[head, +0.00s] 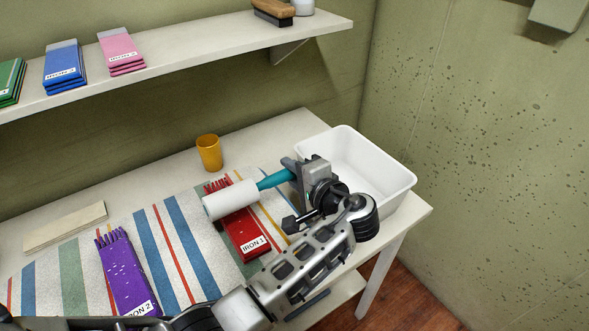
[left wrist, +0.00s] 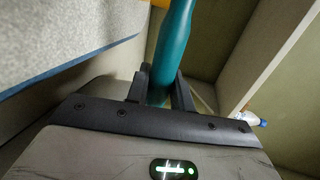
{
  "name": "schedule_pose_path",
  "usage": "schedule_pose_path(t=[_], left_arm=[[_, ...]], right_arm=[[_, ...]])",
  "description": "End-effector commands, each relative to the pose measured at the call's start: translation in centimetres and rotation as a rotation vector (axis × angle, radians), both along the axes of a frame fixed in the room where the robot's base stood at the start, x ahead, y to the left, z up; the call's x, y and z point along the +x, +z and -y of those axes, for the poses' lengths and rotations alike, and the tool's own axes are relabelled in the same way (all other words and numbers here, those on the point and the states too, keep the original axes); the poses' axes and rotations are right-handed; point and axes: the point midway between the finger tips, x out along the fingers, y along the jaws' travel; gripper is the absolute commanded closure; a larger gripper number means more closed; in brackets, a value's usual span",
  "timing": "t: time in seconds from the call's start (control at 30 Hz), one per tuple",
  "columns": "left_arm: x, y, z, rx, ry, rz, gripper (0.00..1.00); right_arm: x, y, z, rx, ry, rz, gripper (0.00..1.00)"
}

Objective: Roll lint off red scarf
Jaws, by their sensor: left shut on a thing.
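The red scarf (head: 247,238) lies folded on a striped mat, with a label reading IRON 1 at its near end and fringe at its far end. The lint roller (head: 231,200) has a white head and a teal handle. Its head lies across the upper part of the scarf and hides it there; I cannot tell if they touch. My left gripper (head: 296,175) is shut on the teal handle, right of the scarf. The handle (left wrist: 172,45) stands between the fingers in the left wrist view. Lint on the red scarf is too small to tell. My right gripper is not in view.
A purple scarf (head: 127,274) with pale specks lies on the striped mat (head: 205,268) at left. A white bin (head: 398,180) stands right of the gripper. A yellow cup (head: 209,153) stands behind the mat, and a pale board (head: 64,227) lies at left. A shelf (head: 190,54) runs above.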

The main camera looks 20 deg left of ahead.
Motion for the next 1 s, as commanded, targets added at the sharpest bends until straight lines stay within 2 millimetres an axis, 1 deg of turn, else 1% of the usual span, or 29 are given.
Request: schedule_pose_path(t=[0.03, 1.0], left_arm=[[-2.8, -3.2, 3.7, -0.071, -0.035, -0.085, 1.00], [0.5, -3.3, -0.1, -0.073, -0.031, -0.086, 1.00]], right_arm=[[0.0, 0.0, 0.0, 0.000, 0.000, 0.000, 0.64], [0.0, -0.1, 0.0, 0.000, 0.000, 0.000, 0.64]])
